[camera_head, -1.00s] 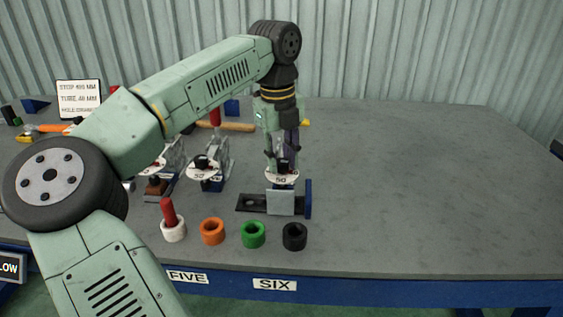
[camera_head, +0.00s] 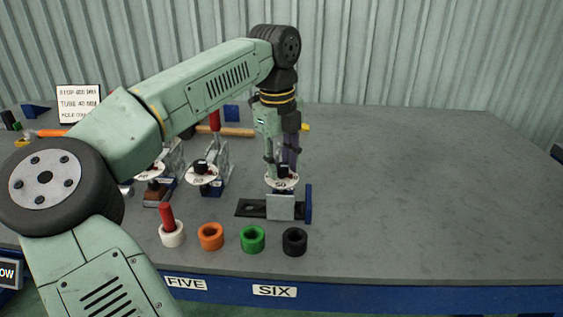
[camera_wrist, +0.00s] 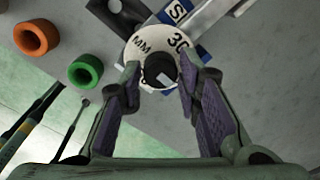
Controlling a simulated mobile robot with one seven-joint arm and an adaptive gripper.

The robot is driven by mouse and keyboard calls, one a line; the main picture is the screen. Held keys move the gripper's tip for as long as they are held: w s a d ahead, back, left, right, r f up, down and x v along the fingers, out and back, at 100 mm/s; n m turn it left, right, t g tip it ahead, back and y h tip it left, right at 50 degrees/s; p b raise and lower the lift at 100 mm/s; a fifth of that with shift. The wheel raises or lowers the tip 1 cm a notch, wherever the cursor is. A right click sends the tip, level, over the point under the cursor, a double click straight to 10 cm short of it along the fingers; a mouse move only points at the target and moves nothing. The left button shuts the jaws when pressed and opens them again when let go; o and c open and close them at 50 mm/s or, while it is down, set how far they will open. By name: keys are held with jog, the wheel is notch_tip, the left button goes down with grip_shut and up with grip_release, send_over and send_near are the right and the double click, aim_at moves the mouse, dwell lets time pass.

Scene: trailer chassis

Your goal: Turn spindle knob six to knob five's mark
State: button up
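Knob six (camera_head: 283,171) is a black knob on a white numbered dial (camera_head: 271,181), above the SIX label. The wrist view shows my gripper (camera_wrist: 160,76) open, one finger on each side of knob six, with narrow gaps. Knob five (camera_head: 201,166) is a black knob on a similar white dial (camera_head: 203,177) to the left; its mark is too small to read surely.
White, orange (camera_head: 211,236), green (camera_head: 252,239) and black (camera_head: 295,241) collars line the front; a red rod (camera_head: 167,217) stands in the white one. A blue end plate (camera_head: 309,203) flanks station six. The table's right side is clear.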

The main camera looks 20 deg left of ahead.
aim_at(279, 168)
jog(key=shift+o, duration=1.4)
jog(key=shift+r, duration=0.1)
notch_tip(279, 168, up, 12)
jog(key=shift+s+a, duration=0.2)
jog(key=shift+s, duration=0.15)
